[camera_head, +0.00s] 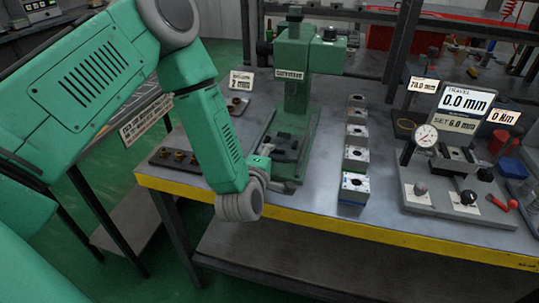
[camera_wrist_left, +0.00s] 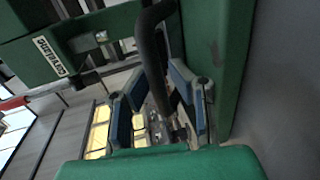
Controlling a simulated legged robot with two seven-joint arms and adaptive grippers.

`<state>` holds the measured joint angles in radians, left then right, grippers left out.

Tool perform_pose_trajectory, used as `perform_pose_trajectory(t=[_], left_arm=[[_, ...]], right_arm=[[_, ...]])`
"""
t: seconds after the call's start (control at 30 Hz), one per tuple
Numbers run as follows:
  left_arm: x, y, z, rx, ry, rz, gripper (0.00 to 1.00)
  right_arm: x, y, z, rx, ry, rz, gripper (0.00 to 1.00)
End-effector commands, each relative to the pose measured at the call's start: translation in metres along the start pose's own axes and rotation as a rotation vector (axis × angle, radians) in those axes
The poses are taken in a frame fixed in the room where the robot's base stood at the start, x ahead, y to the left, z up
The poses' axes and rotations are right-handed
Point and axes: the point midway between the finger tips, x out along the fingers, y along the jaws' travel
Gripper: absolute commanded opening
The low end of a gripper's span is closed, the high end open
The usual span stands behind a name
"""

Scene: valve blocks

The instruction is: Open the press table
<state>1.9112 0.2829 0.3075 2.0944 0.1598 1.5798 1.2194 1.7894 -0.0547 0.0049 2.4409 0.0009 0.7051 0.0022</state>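The green press (camera_head: 296,90) stands on the table with a label plate on its head; the head also shows at the upper left of the left wrist view (camera_wrist_left: 45,58). Dark parts of its table (camera_head: 285,147) lie low at the foot of the column. My left gripper (camera_head: 280,168) is at the front of the press base, partly hidden by my own wrist. In the left wrist view its blue-padded fingers (camera_wrist_left: 158,95) stand apart. A dark curved bar (camera_wrist_left: 155,45) runs down between them; whether they touch it I cannot tell. My right gripper is out of view.
A row of metal blocks (camera_head: 355,160) stands right of the press. A gauge fixture (camera_head: 440,190) with a dial is farther right. A dark tray with brass parts (camera_head: 178,158) lies left of my wrist. The yellow table edge (camera_head: 330,227) runs along the front.

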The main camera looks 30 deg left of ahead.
Motion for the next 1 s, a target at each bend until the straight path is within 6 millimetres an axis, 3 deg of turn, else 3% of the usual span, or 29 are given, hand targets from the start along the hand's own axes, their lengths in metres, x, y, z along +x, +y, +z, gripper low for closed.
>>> perform_pose_trajectory(t=[0.43, 0.8, 1.0], left_arm=[[-0.009, -0.001, 0.0, -0.001, -0.001, -0.002, 0.19], [-0.083, -0.002, 0.002, 0.001, -0.002, -0.006, 0.19], [-0.111, -0.002, 0.002, 0.001, -0.002, -0.004, 0.19]], right_arm=[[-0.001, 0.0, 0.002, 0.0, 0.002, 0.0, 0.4], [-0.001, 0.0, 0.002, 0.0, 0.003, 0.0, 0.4], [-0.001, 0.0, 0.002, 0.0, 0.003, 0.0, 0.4]])
